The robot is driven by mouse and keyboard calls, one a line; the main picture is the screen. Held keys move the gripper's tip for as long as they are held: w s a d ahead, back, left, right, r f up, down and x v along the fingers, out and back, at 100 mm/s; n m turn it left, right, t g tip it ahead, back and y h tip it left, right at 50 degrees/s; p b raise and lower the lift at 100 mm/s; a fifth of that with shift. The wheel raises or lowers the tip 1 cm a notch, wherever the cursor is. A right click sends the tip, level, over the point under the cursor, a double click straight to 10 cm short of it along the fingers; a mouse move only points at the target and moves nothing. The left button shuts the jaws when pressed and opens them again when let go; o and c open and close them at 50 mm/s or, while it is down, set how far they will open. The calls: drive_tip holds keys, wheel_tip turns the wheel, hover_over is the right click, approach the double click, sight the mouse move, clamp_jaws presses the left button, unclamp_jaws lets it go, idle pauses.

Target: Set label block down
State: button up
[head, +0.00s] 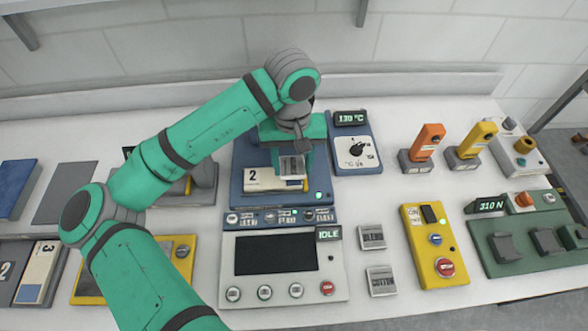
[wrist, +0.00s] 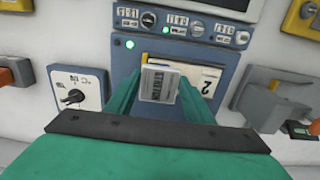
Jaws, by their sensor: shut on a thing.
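My gripper (head: 291,152) points down over the blue device, shut on a small grey label block (head: 292,167). In the wrist view the label block (wrist: 159,83) sits between the two green fingers, its dark printed face toward the camera; I cannot read the word. The block is over a cream card marked 2 (head: 262,181), which lies on the blue device (head: 239,160); I cannot tell whether they touch. Two similar grey label blocks lie on the table, one reading BLEND (head: 371,237) and one reading COTTON (head: 381,281).
A panel with a dark screen (head: 275,254) and an IDLE sign stands in front of the blue device. A dial unit (head: 356,155) is to its right. A yellow button box (head: 433,245) and a green press unit (head: 525,240) stand farther right. White table shows around the two loose blocks.

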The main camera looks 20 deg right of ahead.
sight(293, 166)
drive_tip(key=shift+w+d+f, duration=0.1)
drive_tip(key=shift+w+f, duration=0.05)
drive_tip(key=shift+f, duration=0.85)
drive_tip(key=shift+w+d+f, duration=0.1)
drive_tip(key=shift+f, duration=0.85)
drive_tip(key=o, duration=1.2)
drive_tip(key=shift+f, duration=0.1)
drive_tip(key=shift+w, duration=0.1)
wheel_tip(293, 166, up, 12)
drive_tip(key=shift+r, duration=0.15)
